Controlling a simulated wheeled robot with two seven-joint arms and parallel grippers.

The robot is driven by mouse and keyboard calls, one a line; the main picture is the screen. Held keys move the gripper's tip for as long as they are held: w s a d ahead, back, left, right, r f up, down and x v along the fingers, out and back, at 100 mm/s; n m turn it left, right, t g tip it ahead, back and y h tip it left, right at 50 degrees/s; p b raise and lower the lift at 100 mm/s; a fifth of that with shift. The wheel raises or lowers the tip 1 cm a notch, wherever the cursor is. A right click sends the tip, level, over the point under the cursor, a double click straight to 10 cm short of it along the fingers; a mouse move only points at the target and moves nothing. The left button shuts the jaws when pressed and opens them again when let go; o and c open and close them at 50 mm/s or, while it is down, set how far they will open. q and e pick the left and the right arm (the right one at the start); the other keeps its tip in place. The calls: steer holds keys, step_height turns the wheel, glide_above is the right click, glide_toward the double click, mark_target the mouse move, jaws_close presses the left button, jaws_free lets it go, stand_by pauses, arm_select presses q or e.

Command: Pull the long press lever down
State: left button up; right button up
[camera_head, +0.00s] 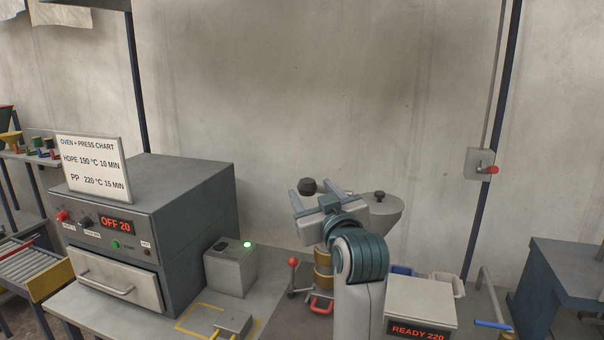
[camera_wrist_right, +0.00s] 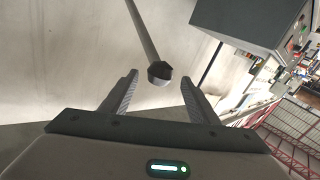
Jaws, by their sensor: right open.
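The long press lever shows in the right wrist view as a thin grey rod ending in a dark faceted knob (camera_wrist_right: 159,72). The knob lies between my two fingertips in that picture, seemingly just beyond them; I see no contact. In the head view a dark round knob (camera_head: 308,186) shows at the fingertips of my right gripper (camera_head: 315,194); the rod is not clear there. My right gripper is open, its fingers apart on either side of the knob, and empty. My left gripper is not in view.
A grey oven (camera_head: 185,205) stands on the left, with a small box (camera_head: 231,268) with a green light beside it. A box reading "READY 220" (camera_head: 420,300) stands right of my arm. A grey conical part (camera_head: 385,212) is just behind my wrist. A wall switch (camera_head: 480,164) is at right.

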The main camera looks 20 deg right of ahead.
mark_target(302, 179)
arm_select(q)
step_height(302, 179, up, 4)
steer(key=p, duration=0.3)
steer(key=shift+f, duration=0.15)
arm_select(e)
steer(key=w, duration=0.8)
steer(key=shift+w, duration=0.35)
steer(key=shift+c, duration=0.2)
